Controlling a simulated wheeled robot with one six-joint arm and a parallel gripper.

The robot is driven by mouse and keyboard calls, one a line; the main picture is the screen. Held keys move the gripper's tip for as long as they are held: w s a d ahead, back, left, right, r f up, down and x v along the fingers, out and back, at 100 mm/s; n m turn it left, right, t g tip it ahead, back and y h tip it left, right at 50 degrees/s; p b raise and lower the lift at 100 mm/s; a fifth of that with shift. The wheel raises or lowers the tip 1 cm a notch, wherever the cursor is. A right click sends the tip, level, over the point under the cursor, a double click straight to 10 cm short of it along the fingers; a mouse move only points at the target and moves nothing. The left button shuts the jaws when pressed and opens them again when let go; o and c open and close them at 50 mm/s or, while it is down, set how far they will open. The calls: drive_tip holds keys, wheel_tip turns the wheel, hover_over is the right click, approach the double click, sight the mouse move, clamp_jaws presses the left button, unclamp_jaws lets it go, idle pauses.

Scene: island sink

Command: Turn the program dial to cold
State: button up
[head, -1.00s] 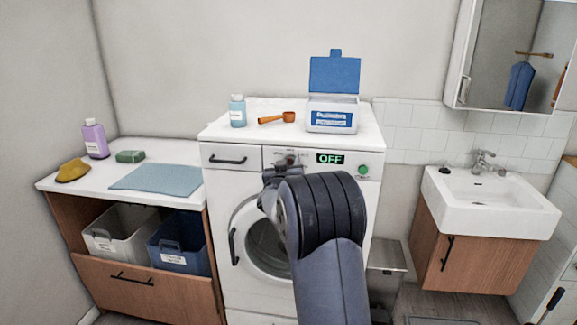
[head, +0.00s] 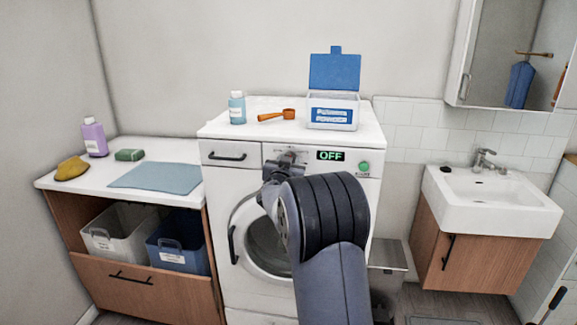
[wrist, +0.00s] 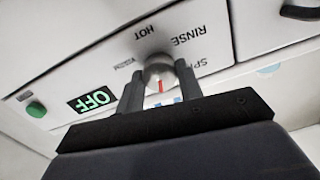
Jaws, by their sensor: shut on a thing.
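The program dial (wrist: 159,72) is a round silver knob with a red pointer line, on the washing machine's white front panel. In the wrist view the red line points down toward my gripper's body. My gripper (wrist: 159,84) is shut on the dial, one finger on each side. The words HOT and RINSE read upside down beyond the dial, with smaller, partly hidden lettering at the sides. No cold label is legible. In the head view the dial is largely hidden behind my gripper (head: 285,162). The display (head: 330,155) reads OFF in green.
A green button (head: 363,167) sits right of the display. A drawer handle (head: 228,156) is at the panel's left. On top stand a blue bottle (head: 237,108), an orange scoop (head: 276,115) and an open detergent box (head: 333,122). A sink (head: 490,205) is at right.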

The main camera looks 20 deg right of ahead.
drive_tip(key=shift+m+b, duration=1.7)
drive_tip(key=shift+m, duration=2.5)
drive_tip(key=o, duration=1)
drive_tip(key=b+v, duration=0.1)
drive_tip(key=v, duration=1)
